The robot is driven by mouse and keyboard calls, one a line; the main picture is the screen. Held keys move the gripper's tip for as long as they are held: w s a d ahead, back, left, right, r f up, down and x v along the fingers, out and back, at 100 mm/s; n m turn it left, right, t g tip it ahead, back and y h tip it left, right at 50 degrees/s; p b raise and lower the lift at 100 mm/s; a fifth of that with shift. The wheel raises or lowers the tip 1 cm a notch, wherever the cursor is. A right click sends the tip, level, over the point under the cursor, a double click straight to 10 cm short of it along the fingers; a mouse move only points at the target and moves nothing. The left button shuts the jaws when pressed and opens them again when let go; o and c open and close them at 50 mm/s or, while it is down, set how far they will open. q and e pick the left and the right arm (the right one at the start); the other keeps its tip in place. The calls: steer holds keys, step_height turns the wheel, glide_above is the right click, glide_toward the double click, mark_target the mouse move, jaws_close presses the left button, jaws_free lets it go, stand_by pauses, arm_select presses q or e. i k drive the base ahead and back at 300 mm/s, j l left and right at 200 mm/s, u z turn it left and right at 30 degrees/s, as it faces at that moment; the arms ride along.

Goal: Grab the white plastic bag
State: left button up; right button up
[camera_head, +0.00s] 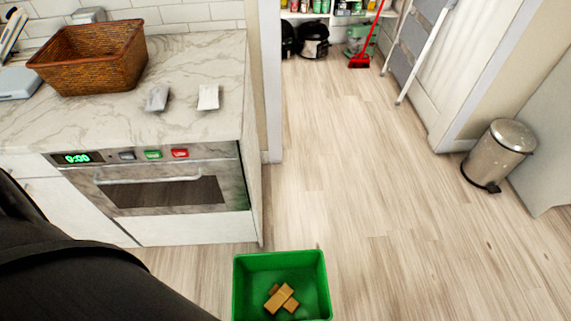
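A small white packet (208,97), which looks like the white plastic bag, lies on the marble countertop (200,58) near its front right corner. A similar grey packet (157,97) lies just to its left, apart from it. Neither of my grippers shows in the head view. A large dark shape at the lower left may be part of my own body.
A brown wicker basket (92,60) stands on the counter, left of the packets. Below is an oven (160,185). A green crate (243,290) with brown blocks (283,299) is at the bottom. A metal bin (497,155) stands right. The middle floor is clear.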

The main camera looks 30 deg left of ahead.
mark_target(208, 98)
steer(key=u, duration=1.5)
